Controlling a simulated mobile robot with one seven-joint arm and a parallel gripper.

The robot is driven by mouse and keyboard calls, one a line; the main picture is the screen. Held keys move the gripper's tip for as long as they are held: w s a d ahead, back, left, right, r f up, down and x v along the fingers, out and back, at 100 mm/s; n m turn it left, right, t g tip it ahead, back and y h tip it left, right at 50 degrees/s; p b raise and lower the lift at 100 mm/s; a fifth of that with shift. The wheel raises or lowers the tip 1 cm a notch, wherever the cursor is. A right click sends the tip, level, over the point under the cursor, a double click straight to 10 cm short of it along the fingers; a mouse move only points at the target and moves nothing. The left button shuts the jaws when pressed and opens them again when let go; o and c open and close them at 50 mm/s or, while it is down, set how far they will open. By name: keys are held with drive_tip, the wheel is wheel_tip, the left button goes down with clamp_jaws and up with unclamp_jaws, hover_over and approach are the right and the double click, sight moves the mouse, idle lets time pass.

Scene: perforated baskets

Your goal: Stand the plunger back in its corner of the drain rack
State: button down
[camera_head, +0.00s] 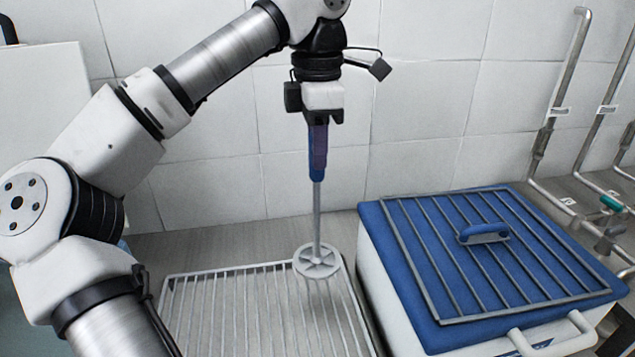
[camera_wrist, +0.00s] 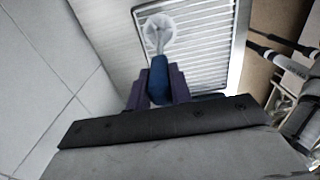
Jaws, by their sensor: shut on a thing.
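The plunger (camera_head: 317,215) hangs upright from my gripper (camera_head: 319,120), with a blue handle, a thin metal shaft and a round spoked disc at its lower end. My gripper is shut on the blue handle; the handle also shows between the purple fingers in the wrist view (camera_wrist: 159,80). The disc (camera_head: 316,261) appears over the back right corner of the white wire drain rack (camera_head: 215,310). I cannot tell whether the disc touches the rack or hangs just above it. In the wrist view the rack (camera_wrist: 205,55) lies below and beyond the disc (camera_wrist: 158,32).
A white box with a blue lid (camera_head: 375,222), a metal grille and a blue handle (camera_head: 484,232) stands close to the right of the rack. A tiled wall (camera_head: 420,90) rises behind. Metal pipes (camera_head: 560,90) run at the far right. The visible rack slats look bare.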

sight(317, 178)
drive_tip(key=shift+f+p, duration=0.65)
drive_tip(key=shift+f, duration=2.05)
drive_tip(key=shift+f, duration=0.15)
drive_tip(key=c, duration=1.3)
unclamp_jaws()
drive_tip(key=shift+o, duration=0.2)
drive_tip(key=shift+f+b, duration=0.1)
drive_tip(key=shift+b, duration=0.25)
drive_tip(key=r, duration=1.2)
drive_tip(key=shift+s+a+r+p, duration=0.25)
drive_tip(key=shift+s+r+p, duration=0.05)
drive_tip(key=shift+r+p, duration=0.6)
drive_tip(key=shift+r, duration=0.1)
